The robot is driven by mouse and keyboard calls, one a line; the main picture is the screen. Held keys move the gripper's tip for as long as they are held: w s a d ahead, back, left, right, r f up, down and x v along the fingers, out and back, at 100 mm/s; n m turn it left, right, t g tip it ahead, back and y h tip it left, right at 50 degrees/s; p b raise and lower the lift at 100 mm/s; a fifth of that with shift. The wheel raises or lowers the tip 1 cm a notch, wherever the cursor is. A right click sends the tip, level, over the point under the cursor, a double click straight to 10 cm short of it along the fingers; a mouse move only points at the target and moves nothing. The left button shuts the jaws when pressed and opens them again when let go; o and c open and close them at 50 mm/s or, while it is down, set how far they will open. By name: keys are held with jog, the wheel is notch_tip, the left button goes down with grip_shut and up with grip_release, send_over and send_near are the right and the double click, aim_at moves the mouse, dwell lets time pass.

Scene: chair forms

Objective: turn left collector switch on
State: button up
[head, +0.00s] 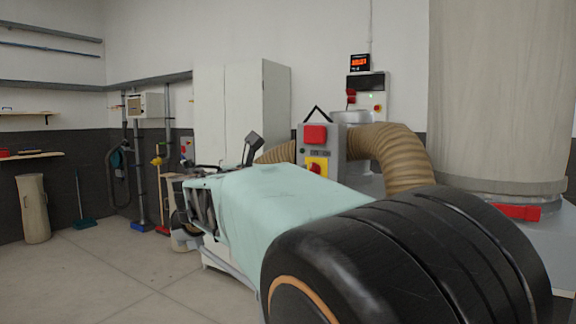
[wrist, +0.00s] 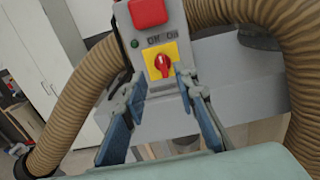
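The collector switch is a red rotary knob (wrist: 162,64) on a yellow plate (wrist: 152,55), on the front of a grey control box (wrist: 185,38). In the head view the knob (head: 317,168) and its plate show low on that box (head: 340,145). The knob looks roughly upright with a slight tilt; its exact setting is hard to read. My gripper (wrist: 160,80) is open and empty in the wrist view. Its two blue-padded fingers stand apart, with their tips below and to either side of the knob. Contact with the knob cannot be made out. I cannot make out my gripper in the head view.
A large red button (wrist: 148,12) sits above the switch. Brown ribbed hoses (head: 398,160) curve on both sides of the box. A white cabinet (head: 240,105) stands behind. A red-latched pale collector drum (head: 500,90) is at the right. Open floor (head: 100,270) lies at the left.

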aim_at(311, 164)
jog(key=p+x, duration=0.1)
jog(key=x, duration=0.8)
jog(key=shift+w+d, duration=0.1)
jog(key=shift+w, duration=0.05)
grip_shut()
